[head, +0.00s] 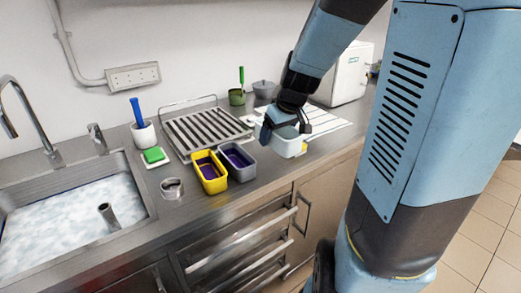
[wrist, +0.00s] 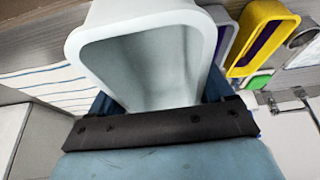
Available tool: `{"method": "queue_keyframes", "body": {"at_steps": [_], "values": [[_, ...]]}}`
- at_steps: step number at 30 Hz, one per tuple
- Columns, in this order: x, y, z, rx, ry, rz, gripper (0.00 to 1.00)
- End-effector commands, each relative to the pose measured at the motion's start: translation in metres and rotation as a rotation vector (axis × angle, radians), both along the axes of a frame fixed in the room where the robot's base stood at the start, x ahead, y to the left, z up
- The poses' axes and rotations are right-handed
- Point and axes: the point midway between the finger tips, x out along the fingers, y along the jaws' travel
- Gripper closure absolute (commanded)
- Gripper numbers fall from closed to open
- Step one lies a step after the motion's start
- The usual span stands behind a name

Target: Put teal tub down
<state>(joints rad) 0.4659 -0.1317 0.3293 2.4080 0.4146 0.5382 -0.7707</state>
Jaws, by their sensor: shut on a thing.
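My gripper (head: 283,124) is shut on the teal tub (head: 288,143), a pale blue-green open box, over the right part of the steel counter near its front edge. In the wrist view the teal tub (wrist: 148,60) fills the upper middle, its open mouth showing and its inside looking empty. My gripper's fingers (wrist: 160,105) show on either side of its wall. I cannot tell whether the tub's underside touches the counter. A small yellow thing (head: 303,148) shows just beside the tub, mostly hidden.
A yellow tub (head: 209,184) and a grey tub (head: 246,173), both purple inside, stand left of my gripper. A slatted rack (head: 207,131) stands behind them. A striped cloth (head: 325,121) lies to the right, before a white machine (head: 348,75). The sink (head: 70,225) is at left.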

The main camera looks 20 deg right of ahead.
Motion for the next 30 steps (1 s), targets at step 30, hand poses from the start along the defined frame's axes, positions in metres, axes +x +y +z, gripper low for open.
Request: {"method": "queue_keyframes", "body": {"at_steps": [30], "values": [[0.099, 0.011, -0.078, 0.001, -0.001, 0.000, 0.50]]}}
